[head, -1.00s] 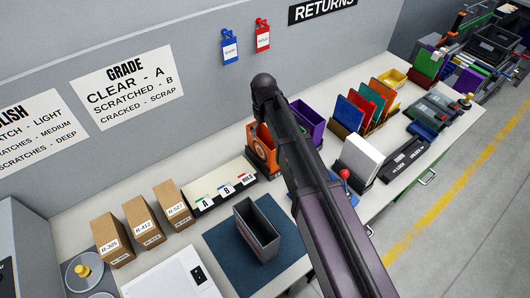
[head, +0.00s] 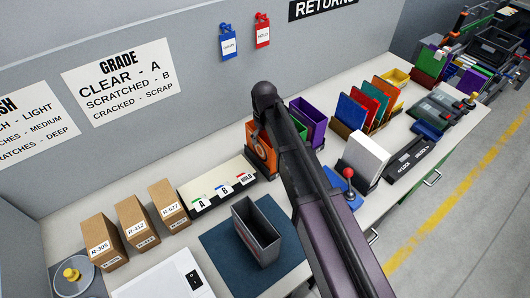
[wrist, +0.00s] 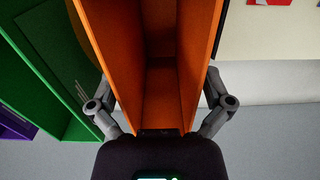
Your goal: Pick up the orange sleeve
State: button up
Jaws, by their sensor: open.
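My gripper (wrist: 158,84) is open, with one finger at each side of the sleeve. Whether the fingers touch it, I cannot tell. A green sleeve (wrist: 45,75) is close on the left in the wrist view, and a purple sleeve (head: 309,118) stands to the right in the head view.
A grey open case (head: 257,238) stands on the blue mat (head: 222,258). A grading tray (head: 200,208) is left of the orange sleeve, with cardboard boxes (head: 132,225) beyond it. A white block (head: 366,158) and a rack of coloured panels (head: 345,128) stand to the right.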

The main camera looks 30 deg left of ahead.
dwell(0.4)
jog(key=c, duration=0.8)
jog(key=shift+o, duration=0.2)
jog(key=shift+r, duration=0.15)
notch_tip(320, 180, up, 10)
jog(key=p, duration=1)
jog(key=shift+w, duration=0.1)
